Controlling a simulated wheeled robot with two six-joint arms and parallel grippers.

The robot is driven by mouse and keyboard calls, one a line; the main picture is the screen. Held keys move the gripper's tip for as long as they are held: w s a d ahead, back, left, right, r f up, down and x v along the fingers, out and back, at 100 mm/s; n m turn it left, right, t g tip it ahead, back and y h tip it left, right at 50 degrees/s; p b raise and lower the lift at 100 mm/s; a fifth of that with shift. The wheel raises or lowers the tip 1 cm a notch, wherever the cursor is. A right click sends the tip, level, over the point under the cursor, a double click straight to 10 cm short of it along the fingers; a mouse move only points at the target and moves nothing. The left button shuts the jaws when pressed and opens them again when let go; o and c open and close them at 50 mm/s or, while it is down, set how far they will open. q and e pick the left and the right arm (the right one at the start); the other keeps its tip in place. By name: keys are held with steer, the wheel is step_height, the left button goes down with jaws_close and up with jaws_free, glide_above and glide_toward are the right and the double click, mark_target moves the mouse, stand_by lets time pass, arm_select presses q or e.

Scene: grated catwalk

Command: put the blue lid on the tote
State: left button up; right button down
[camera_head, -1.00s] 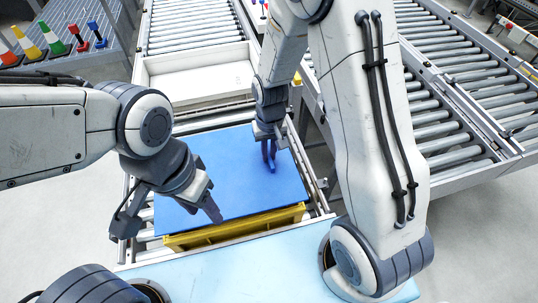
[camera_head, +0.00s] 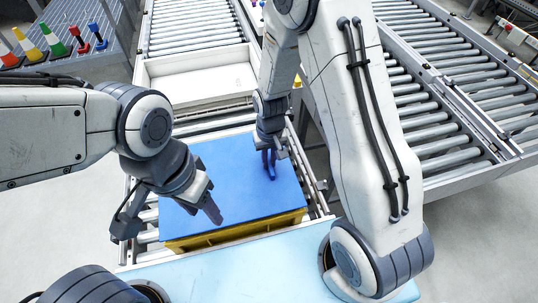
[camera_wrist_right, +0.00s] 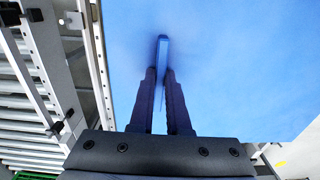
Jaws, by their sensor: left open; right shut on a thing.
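The blue lid (camera_head: 235,190) is a flat panel over the yellow tote (camera_head: 235,236), covering its top. Only a shadowed strip of the tote's near side shows below the lid's front edge. I cannot tell whether the lid touches the rim all round. My right gripper (camera_head: 268,168) is shut on the lid's upright blue handle, towards the lid's right side. In the right wrist view the fingers (camera_wrist_right: 162,95) pinch this handle, with the lid's surface beyond. My left gripper (camera_head: 212,204) is open and empty, in front of the lid's left part in the picture.
The tote stands on a roller conveyor (camera_head: 146,216). A white open tray (camera_head: 200,80) sits behind it. More rollers (camera_head: 440,125) run at the right. Several coloured cones (camera_head: 53,42) stand at the upper left. A pale blue surface (camera_head: 240,270) lies in front.

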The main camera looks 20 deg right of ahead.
steer(key=shift+f, duration=0.1)
steer(key=f+b, duration=0.1)
steer(key=b, duration=0.1)
steer(key=shift+f+b, duration=0.2)
steer(key=shift+b, duration=0.2)
steer(key=shift+r, duration=0.2)
steer(key=shift+p, duration=0.3)
stand_by(0.7)
steer(key=shift+f+b, duration=0.7)
steer(key=shift+f, duration=0.2)
stand_by(0.4)
steer(key=shift+c, duration=2)
jaws_free()
